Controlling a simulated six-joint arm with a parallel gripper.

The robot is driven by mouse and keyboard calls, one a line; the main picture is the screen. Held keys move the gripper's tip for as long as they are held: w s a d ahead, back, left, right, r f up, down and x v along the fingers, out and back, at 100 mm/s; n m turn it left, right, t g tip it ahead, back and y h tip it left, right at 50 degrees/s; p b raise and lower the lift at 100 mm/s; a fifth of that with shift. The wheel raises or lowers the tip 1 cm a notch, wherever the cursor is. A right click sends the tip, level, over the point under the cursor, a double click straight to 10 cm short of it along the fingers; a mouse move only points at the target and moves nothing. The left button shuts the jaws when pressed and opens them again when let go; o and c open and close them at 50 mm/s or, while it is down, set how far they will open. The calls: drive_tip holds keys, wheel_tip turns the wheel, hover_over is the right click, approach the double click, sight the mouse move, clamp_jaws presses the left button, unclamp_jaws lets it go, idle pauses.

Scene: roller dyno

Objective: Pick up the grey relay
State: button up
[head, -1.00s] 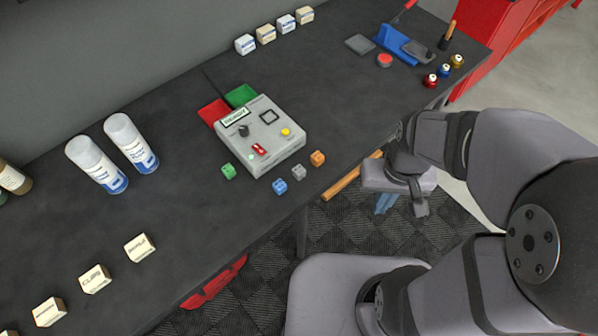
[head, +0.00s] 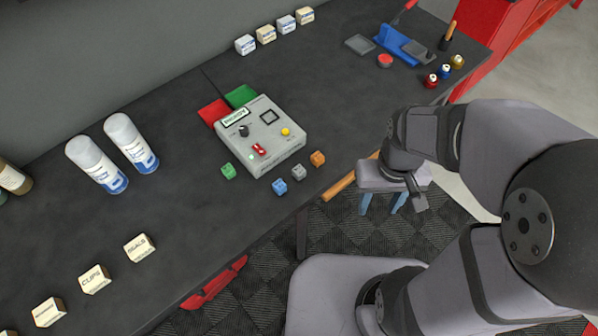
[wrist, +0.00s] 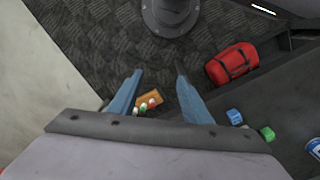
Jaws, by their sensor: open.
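The grey relay (head: 298,172) stands on the dark bench near its front edge, between the blue relay (head: 280,187) and the orange relay (head: 318,158), in front of the tester box (head: 277,150). My gripper (head: 382,206) is to the right of it in the head view, beyond the bench's front edge, with its blue fingers pointing down. In the wrist view my gripper (wrist: 157,85) is open, with nothing held between its fingers. I cannot make out the grey relay in the wrist view; the blue relay (wrist: 234,117) shows right of the fingers.
A green relay (head: 228,171) stands left of the blue one. Two spray cans (head: 131,143) stand to the left. A red bag (wrist: 232,65) shows below the bench.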

sight(298, 171)
drive_tip(key=w+a+f+n+t+h+b, duration=0.1)
drive_tip(key=w+a+f+n+h, duration=0.1)
drive_tip(key=a+n, duration=0.3)
drive_tip(key=w+a+f+n+t+h+b, duration=0.1)
drive_tip(key=a+n+h, duration=0.3)
drive_tip(key=n, duration=0.5)
drive_tip(key=w+a+f+n+t+h+b, duration=0.2)
drive_tip(key=w+a+n+t+h, duration=0.1)
drive_tip(key=a+n, duration=0.4)
drive_tip(key=shift+w+a+f, duration=0.1)
drive_tip(key=shift+w+f, duration=0.2)
drive_tip(key=shift+w, duration=0.3)
drive_tip(key=a+n+t, duration=0.1)
drive_tip(key=a, duration=0.1)
drive_tip(key=a+n+t, duration=0.2)
drive_tip(key=a, duration=0.1)
drive_tip(key=a+n+t, duration=0.1)
drive_tip(key=a+t, duration=0.1)
drive_tip(key=a, duration=0.1)
drive_tip(key=shift+s+f+n+b, duration=0.25)
drive_tip(key=shift+n+b, duration=0.1)
drive_tip(key=shift+n, duration=0.05)
drive_tip(key=shift+p+x, duration=0.9)
drive_tip(key=shift+x, duration=0.5)
drive_tip(key=shift+p+x, duration=1.2)
drive_tip(key=shift+x, duration=1.1)
drive_tip(key=shift+s+a+f, duration=0.1)
drive_tip(key=shift+f, duration=0.05)
clamp_jaws()
